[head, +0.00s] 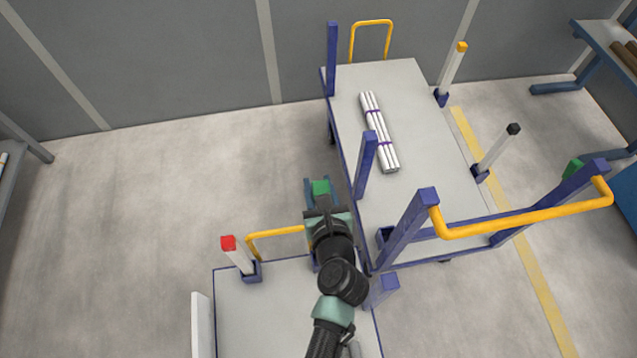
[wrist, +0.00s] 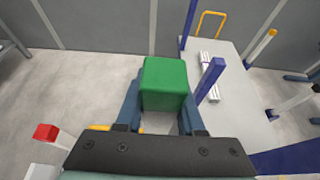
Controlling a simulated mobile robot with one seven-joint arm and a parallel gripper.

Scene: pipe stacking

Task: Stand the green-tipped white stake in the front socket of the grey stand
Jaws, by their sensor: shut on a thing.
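The green-tipped white stake shows only its green tip (head: 320,187) in the head view. An empty-looking blue socket (head: 384,236) sits at the stand's near left corner, right of and below my gripper in the picture. I cannot tell whether this is the front socket.
A bundle of white pipes (head: 378,130) lies on the stand. Yellow-tipped (head: 453,70) and black-tipped (head: 497,150) stakes stand at its right edge. A blue post (head: 366,165) rises near my gripper. A red-tipped stake (head: 238,258) stands on a lower grey platform (head: 250,310).

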